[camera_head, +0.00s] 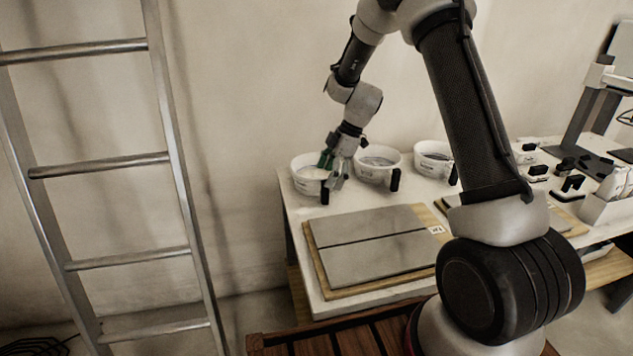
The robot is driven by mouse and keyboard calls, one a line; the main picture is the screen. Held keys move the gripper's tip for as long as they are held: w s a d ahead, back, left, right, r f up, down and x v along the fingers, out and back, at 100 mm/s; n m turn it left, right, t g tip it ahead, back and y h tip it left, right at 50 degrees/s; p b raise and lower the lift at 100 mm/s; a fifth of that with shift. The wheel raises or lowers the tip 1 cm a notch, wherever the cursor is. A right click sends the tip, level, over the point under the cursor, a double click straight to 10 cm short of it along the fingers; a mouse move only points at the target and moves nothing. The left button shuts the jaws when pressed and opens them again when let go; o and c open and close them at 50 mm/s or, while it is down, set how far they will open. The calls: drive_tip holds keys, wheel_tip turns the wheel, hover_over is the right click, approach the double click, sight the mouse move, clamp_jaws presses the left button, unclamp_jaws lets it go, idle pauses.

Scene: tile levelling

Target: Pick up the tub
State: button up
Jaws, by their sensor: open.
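Three white tubs with dark handles stand in a row along the back edge of the table: a left tub (304,168), a middle tub (371,176) and a right tub (427,152). The left tub holds something pale, and a green piece shows at its rim. My gripper (335,184) points down at the right side of the left tub, in front of the gap to the middle tub. Its jaws are open. The gripper overlaps part of the left tub, and I cannot tell whether they touch.
Grey tiles (372,262) on a wooden board lie at the front of the white table (299,222). Several small black-and-white tools (570,183) and a white box (608,208) are at the right. A metal ladder (177,160) leans at the left. A wall rises behind the tubs.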

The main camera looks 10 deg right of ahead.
drive_tip(key=x, duration=0.4)
drive_tip(key=shift+s+f, duration=0.1)
drive_tip(key=shift+f, duration=0.05)
drive_tip(key=c, duration=1.8)
